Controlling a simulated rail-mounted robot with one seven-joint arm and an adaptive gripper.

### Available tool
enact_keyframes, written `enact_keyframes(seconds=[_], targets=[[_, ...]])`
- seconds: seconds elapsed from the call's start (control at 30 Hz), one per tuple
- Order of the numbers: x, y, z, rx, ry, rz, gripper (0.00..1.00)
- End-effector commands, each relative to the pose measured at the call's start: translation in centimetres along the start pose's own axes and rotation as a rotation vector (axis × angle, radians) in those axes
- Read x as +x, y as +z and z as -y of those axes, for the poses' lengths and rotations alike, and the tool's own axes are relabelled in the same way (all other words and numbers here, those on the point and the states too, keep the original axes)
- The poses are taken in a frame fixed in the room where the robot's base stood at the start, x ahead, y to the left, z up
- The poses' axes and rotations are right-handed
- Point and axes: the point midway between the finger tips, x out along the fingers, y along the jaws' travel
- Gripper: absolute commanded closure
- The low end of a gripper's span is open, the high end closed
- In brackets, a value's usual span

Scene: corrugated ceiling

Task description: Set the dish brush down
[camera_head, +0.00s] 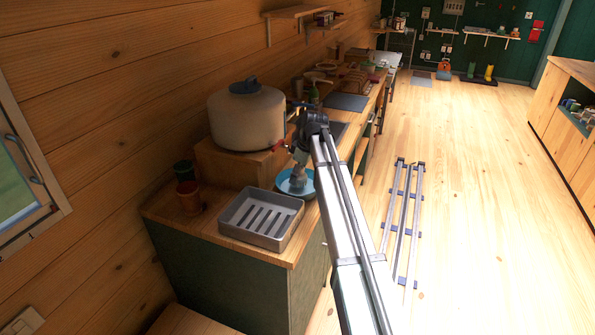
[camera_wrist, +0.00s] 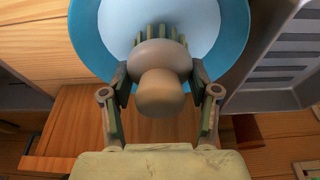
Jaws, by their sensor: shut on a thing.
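The dish brush (camera_wrist: 160,92) has a round pale-brown knob handle and a ring of bristles, seen in the wrist view. My gripper (camera_wrist: 161,78) is shut on it, one finger on each side of the knob. The brush is over a blue dish (camera_wrist: 84,38) with a pale inside. I cannot tell whether the bristles touch the dish. In the head view, my gripper (camera_head: 297,180) is over the blue dish (camera_head: 308,190) on the counter, and the brush is too small to make out clearly.
A grey slotted tray (camera_head: 233,222) stands in front of the dish at the counter's (camera_head: 158,204) near end. A red cup (camera_head: 189,197) and a green cup (camera_head: 183,170) stand at the left. A large tank (camera_head: 246,118) on a wooden box (camera_head: 225,165) stands behind.

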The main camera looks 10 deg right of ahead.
Motion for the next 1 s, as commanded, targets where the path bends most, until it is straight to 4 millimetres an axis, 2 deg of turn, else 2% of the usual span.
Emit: enact_keyframes(seconds=[0.13, 0.47, 0.5, 0.57, 1.0], targets=[[0.85, 0.22, 0.01, 0.000, 0.000, 0.000, 0.80], [0.93, 0.24, -0.01, 0.000, 0.000, 0.000, 0.80], [0.94, 0.25, -0.01, 0.000, 0.000, 0.000, 0.26], [0.93, 0.24, -0.01, 0.000, 0.000, 0.000, 0.11], [0.93, 0.24, -0.01, 0.000, 0.000, 0.000, 0.10]])
